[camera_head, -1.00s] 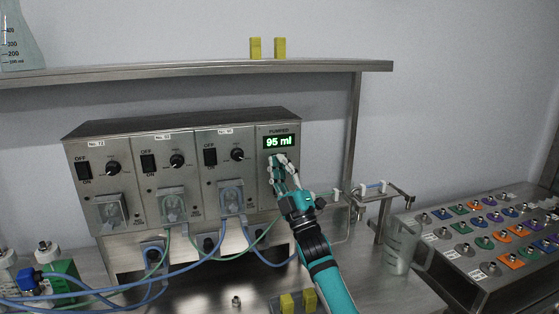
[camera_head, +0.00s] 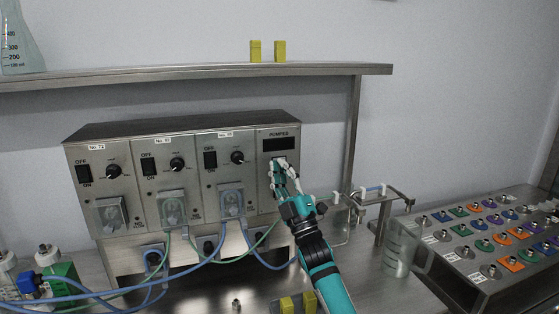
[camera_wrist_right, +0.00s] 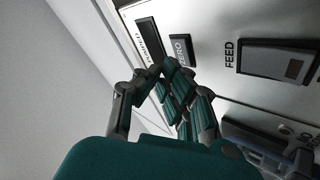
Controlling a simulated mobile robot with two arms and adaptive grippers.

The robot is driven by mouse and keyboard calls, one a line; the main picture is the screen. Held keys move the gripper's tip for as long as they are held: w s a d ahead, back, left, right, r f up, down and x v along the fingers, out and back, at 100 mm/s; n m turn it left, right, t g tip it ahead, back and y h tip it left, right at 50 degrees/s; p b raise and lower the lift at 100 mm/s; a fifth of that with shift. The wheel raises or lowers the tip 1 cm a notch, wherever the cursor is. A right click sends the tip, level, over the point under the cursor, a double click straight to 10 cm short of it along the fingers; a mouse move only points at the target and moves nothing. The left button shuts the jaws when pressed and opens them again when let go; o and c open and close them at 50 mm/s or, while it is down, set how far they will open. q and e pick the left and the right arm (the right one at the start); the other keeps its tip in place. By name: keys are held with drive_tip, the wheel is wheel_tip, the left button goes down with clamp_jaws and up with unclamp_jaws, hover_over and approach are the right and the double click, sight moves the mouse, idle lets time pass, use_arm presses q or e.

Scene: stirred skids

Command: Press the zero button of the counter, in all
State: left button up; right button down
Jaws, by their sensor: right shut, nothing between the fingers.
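The counter is the rightmost panel of the steel pump box, under the label "PUMPED". Its display (camera_head: 281,143) is dark and shows no digits; it also shows dark in the right wrist view (camera_wrist_right: 149,38). The dark button marked "ZERO" (camera_wrist_right: 182,50) sits beside the display in the right wrist view. My right gripper (camera_head: 279,164) is shut and empty, with its fingertips at the panel just below the display. In the right wrist view its fingertips (camera_wrist_right: 160,72) are close to the zero button; I cannot tell whether they touch it. My left gripper is not in view.
Blue and green tubes hang in front. A clear beaker (camera_head: 400,248) and a steel rack of coloured fittings (camera_head: 475,270) stand at right.

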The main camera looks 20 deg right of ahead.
drive_tip(key=shift+s, duration=0.15)
drive_tip(key=s+p, duration=0.3)
drive_tip(key=s, duration=0.2)
drive_tip(key=shift+d, duration=0.15)
drive_tip(key=shift+f, duration=0.1)
idle(0.8)
